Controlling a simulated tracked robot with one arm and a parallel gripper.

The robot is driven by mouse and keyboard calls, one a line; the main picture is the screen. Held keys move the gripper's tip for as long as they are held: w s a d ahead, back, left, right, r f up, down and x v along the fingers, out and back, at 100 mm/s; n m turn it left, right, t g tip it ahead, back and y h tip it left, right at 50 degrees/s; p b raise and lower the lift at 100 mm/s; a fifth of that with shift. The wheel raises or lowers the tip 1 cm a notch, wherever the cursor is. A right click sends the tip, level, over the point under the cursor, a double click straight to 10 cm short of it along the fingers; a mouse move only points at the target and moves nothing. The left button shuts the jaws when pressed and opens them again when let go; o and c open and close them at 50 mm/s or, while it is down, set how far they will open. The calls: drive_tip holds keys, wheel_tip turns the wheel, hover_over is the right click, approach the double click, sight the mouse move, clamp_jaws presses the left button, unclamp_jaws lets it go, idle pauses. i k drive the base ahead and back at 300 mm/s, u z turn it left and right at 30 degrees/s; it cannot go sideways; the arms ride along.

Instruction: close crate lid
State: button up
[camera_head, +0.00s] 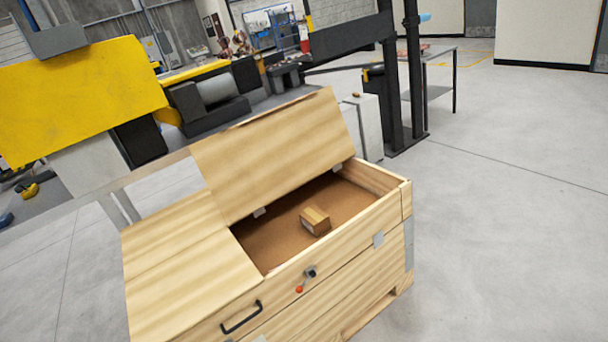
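The wooden crate (345,285) stands on the floor in the lower middle of the view. Its lid (275,150) is open, raised and leaning back along the far side of the opening. Small pale hinges show at the lid's lower edge. Inside the open compartment, a small cardboard box (315,220) lies on the brown bottom. The crate's left top panel (185,265) lies flat. A black handle (241,317), a dark latch (310,272) and a small red knob (299,290) are on the front side. I cannot make out my gripper in this view.
A large yellow panel (80,95) with grey and black parts stands at the left. A dark upright frame (400,80) and a grey table (435,75) are behind the crate. The concrete floor (510,220) to the right is clear.

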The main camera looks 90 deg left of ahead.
sight(246, 166)
drive_tip(key=i, duration=3.85)
drive_tip(key=u, duration=4.15)
drive_tip(key=i, duration=0.75)
drive_tip(key=u, duration=0.2)
